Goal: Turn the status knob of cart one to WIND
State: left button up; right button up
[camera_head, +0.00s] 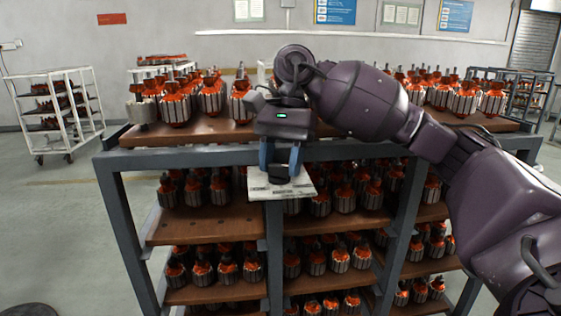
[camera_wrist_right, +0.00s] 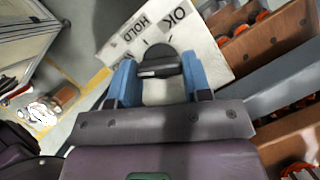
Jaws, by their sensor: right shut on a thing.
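The status knob (camera_head: 279,173) is a small black knob on a white label plate (camera_head: 302,189) at the front of the cart (camera_head: 180,156). My right gripper (camera_head: 279,167) reaches down over the plate and is shut on the knob. In the right wrist view, the blue fingers sit on either side of the black knob (camera_wrist_right: 160,68). The words HOLD and OK are readable on the plate (camera_wrist_right: 117,52) there, with partial marks between them. The WIND label is not readable, and I cannot tell which word the knob points to. My left gripper is out of view.
Armatures with orange windings (camera_head: 211,97) crowd the cart's top and lower shelves. My right arm crosses above the top shelf. A white cart (camera_head: 52,108) stands at the back left, a dark rack (camera_head: 508,92) at the back right. The floor at left (camera_head: 50,215) is clear.

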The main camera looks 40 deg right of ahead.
jog(key=shift+r, duration=0.15)
jog(key=o, duration=0.9)
jog(key=p+v, duration=0.1)
jog(key=v, duration=0.9)
jog(key=shift+d+r, duration=0.25)
jog(key=shift+r, duration=0.05)
jog(key=shift+f, duration=0.1)
